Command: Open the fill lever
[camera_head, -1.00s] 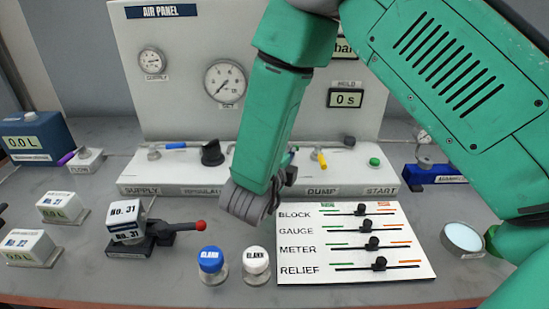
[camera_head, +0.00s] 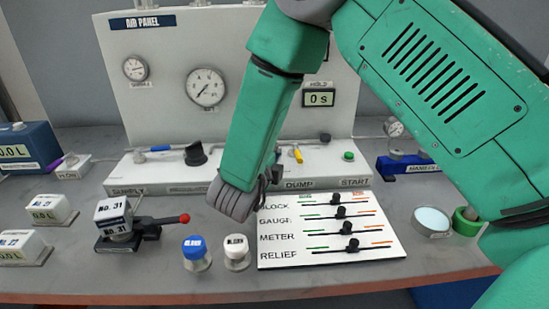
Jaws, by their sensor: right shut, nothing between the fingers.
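The air panel's white base (camera_head: 335,170) carries several controls in a row. A blue-handled supply lever (camera_head: 160,149) lies at its left, and a yellow-handled dump lever (camera_head: 298,155) stands right of my arm. A black regulator knob (camera_head: 196,153) sits between them. No fill label shows; the base between regulator and dump is covered by my right arm, so I cannot tell the fill lever's position. My right gripper (camera_head: 268,182) is shut and empty, low at the base's front edge, just above the BLOCK corner of the slider board. My left gripper is out of view.
The white slider board (camera_head: 283,246) lies in front right. A blue-capped valve (camera_head: 196,252) and white-capped valve (camera_head: 236,250) stand left of it. A red-tipped clamp (camera_head: 160,224) holds a block. A round dish (camera_head: 432,221) sits at right.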

